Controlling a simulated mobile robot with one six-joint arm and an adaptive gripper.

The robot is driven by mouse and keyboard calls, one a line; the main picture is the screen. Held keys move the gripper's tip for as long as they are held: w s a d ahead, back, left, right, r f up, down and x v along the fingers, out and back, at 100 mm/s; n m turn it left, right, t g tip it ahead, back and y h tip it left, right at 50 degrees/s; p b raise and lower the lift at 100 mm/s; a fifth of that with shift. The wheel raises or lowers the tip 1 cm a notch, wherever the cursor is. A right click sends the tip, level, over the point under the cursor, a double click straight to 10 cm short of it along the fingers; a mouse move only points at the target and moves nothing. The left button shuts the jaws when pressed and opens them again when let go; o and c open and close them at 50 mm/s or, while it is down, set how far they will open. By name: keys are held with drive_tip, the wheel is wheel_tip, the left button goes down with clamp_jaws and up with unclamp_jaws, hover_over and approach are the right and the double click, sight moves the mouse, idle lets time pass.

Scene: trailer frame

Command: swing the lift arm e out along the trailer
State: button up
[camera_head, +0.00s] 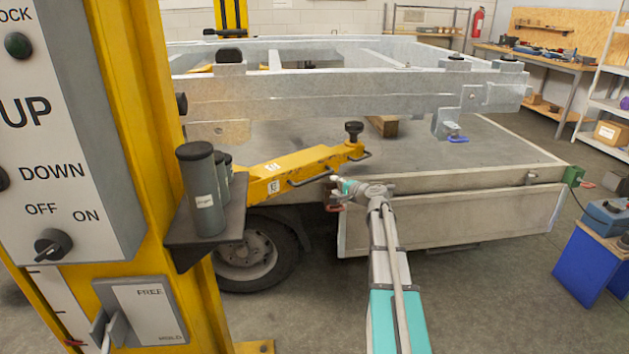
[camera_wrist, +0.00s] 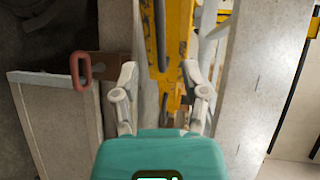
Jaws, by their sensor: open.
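The yellow lift arm e (camera_head: 300,166), marked E, reaches from the yellow post toward the right, along the front of the trailer's flat bed. A black pad (camera_head: 354,130) stands on its outer end. A dark bar handle (camera_head: 310,180) runs along its near side. My gripper (camera_head: 338,186) is just right of this handle, in front of the arm. In the wrist view my gripper (camera_wrist: 158,72) is open and empty, with the yellow arm (camera_wrist: 177,60) beyond and between its fingers. I cannot tell whether any finger touches the handle.
The grey trailer frame (camera_head: 330,92) lies above the bed (camera_head: 480,150). A blue-tipped bracket (camera_head: 453,137) hangs at its right. Grey cylinders (camera_head: 203,190) stand on the post's shelf. A red loop (camera_wrist: 80,68) is left of my fingers.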

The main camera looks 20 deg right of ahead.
sight(315, 178)
drive_tip(key=b+x, duration=0.2)
drive_tip(key=x, duration=1)
drive_tip(key=shift+r, duration=0.1)
clamp_jaws()
